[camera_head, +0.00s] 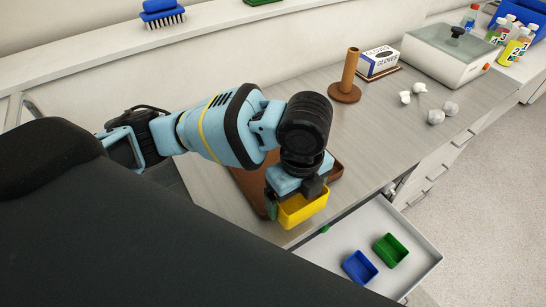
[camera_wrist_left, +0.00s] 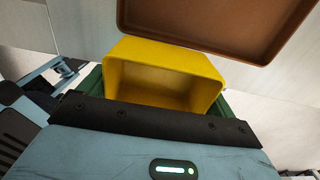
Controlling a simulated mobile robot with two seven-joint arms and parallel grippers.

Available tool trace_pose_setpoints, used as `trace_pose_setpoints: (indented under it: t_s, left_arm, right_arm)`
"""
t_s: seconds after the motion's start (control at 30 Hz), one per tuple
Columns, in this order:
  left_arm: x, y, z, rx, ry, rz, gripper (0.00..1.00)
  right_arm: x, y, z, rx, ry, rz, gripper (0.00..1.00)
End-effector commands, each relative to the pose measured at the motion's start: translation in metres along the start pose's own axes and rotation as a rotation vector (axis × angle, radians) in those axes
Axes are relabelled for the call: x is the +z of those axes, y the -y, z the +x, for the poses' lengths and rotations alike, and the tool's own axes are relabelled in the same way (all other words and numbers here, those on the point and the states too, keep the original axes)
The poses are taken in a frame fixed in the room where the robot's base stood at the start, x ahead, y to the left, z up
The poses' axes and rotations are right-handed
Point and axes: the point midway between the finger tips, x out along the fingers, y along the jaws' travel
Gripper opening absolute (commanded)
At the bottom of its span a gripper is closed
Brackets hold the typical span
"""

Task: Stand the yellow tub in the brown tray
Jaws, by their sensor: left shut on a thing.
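The yellow tub (camera_head: 302,209) is an open box held in my left gripper (camera_head: 297,197), which is shut on it. In the head view the tub hangs at the near right edge of the brown tray (camera_head: 243,183), which is partly hidden behind my left arm. In the left wrist view the yellow tub (camera_wrist_left: 160,70) sits beyond the jaw, its open side facing the camera, and the brown tray (camera_wrist_left: 215,20) shows above it, apart from it in the picture. I cannot tell the tub's height over the counter. My right gripper is not in view.
An open white drawer (camera_head: 415,250) below the counter holds a blue tub (camera_head: 360,267) and a green tub (camera_head: 390,250). A brown post on a round base (camera_head: 347,85), a gloves box (camera_head: 380,62) and crumpled white pieces (camera_head: 436,116) stand farther back. The counter's middle is clear.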

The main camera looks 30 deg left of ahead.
Motion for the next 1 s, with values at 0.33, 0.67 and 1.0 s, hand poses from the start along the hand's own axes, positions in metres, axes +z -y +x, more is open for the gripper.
trace_pose_setpoints:
  t_s: [0.33,0.67,1.0]
  left_arm:
    - [0.081,0.013,0.008,0.002,0.002,-0.007,0.68]
    - [0.121,0.021,0.012,0.000,-0.001,-0.001,0.68]
    - [0.138,0.023,0.013,0.000,0.001,-0.005,0.68]
  right_arm:
    - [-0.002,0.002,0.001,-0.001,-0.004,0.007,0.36]
    - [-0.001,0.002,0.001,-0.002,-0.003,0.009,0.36]
    - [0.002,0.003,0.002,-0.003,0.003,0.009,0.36]
